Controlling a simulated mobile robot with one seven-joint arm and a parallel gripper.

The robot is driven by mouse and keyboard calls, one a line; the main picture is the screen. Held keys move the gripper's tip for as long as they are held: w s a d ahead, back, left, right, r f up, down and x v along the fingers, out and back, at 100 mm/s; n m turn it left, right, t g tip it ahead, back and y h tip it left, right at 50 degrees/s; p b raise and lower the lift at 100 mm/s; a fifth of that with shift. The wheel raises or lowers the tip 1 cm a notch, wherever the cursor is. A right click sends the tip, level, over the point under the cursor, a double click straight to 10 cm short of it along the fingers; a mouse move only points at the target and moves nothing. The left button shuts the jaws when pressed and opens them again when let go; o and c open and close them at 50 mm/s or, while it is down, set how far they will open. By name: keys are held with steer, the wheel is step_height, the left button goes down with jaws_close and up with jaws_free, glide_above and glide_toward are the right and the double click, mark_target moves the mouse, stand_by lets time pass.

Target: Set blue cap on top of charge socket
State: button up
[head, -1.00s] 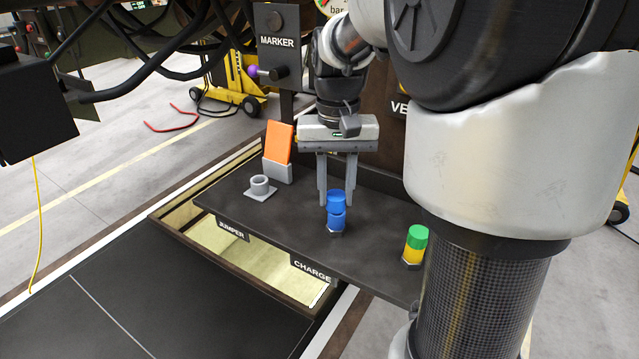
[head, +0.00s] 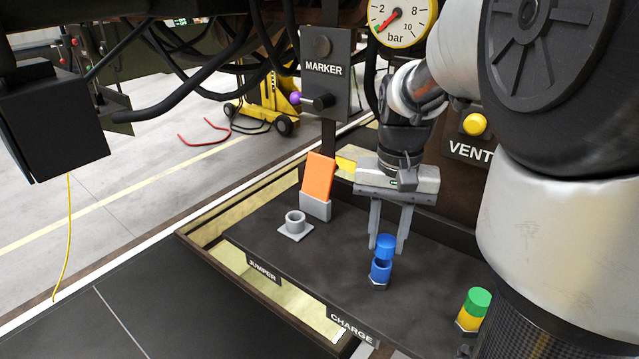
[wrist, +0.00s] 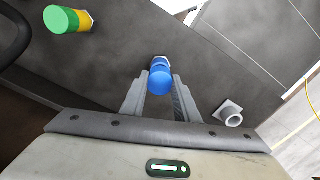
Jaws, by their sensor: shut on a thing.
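The blue cap (head: 386,243) is between the two fingers of my gripper (head: 387,247), which is shut on it. The cap is right above a blue post on a hex base, the charge socket (head: 380,272), behind the CHARGE label (head: 351,324). In the head view the cap looks slightly to the right of the post's axis, and I cannot tell whether they touch. In the wrist view the cap (wrist: 160,82) lies between my fingers (wrist: 160,100) and hides most of the socket (wrist: 159,61).
A green-topped yellow post (head: 474,309) stands at right on the dark shelf (head: 330,255). A grey ring socket (head: 295,224) and an orange card in a grey holder (head: 318,180) stand at left. The MARKER panel (head: 324,75) and VENT panel (head: 470,135) rise behind.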

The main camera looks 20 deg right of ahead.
mark_target(386, 241)
steer(key=shift+f, duration=0.85)
steer(key=shift+f+b, duration=0.4)
steer(key=shift+f, duration=0.2)
steer(key=o, duration=1)
steer(key=shift+w+r, duration=0.1)
step_height(386, 241, up, 13)
steer(key=shift+r+p, duration=0.1)
steer(key=shift+p, duration=0.9)
